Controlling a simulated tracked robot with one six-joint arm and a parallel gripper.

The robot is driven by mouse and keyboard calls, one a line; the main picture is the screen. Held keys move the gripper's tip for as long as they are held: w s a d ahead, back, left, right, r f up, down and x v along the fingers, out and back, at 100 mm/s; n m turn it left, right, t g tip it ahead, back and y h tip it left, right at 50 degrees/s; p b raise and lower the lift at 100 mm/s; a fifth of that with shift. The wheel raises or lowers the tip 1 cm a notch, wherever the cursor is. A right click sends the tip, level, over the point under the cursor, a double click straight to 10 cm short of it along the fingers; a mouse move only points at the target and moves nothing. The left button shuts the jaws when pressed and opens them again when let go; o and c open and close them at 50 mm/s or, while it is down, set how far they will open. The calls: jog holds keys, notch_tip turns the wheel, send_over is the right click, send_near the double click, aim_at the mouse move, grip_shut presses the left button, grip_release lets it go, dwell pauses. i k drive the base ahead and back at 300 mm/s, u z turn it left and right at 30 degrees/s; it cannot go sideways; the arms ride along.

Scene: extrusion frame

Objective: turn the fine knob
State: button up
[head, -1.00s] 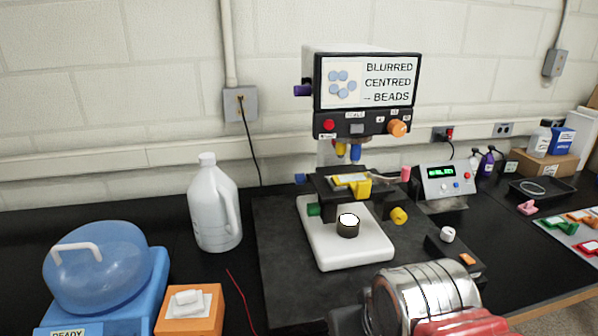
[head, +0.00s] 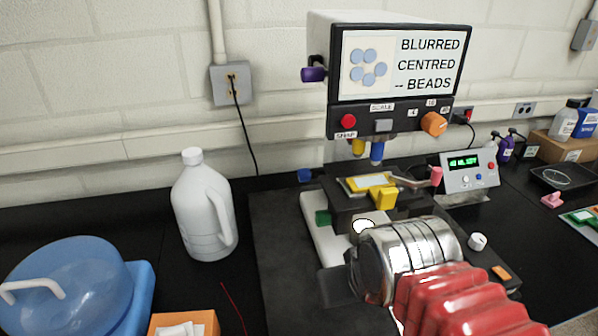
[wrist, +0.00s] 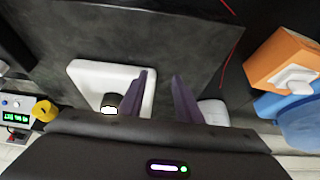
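The microscope (head: 352,122) stands on a dark board, its screen reading "BLURRED CENTRED -- BEADS". I cannot read which knob is labelled fine. A purple knob (head: 313,74) sits on its head's left side and an orange knob (head: 434,124) on its front. A green knob (head: 323,217) and a blue knob (head: 306,175) are at the stage's left. A yellow knob (wrist: 44,111) shows at the left in the wrist view; my arm hides it in the head view.
A white jug (head: 204,208) and an orange box (head: 184,325) stand left of the microscope, with a blue-lidded device (head: 68,280). A control box (head: 470,172) with a green display stands right. A thin red wire lies on the bench. The board's front-left part is clear.

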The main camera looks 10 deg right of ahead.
aim_at(304, 174)
jog(key=u, duration=0.25)
jog(key=k, duration=0.85)
jog(key=u, duration=0.7)
jog(key=i, duration=1)
jog(key=u, duration=0.05)
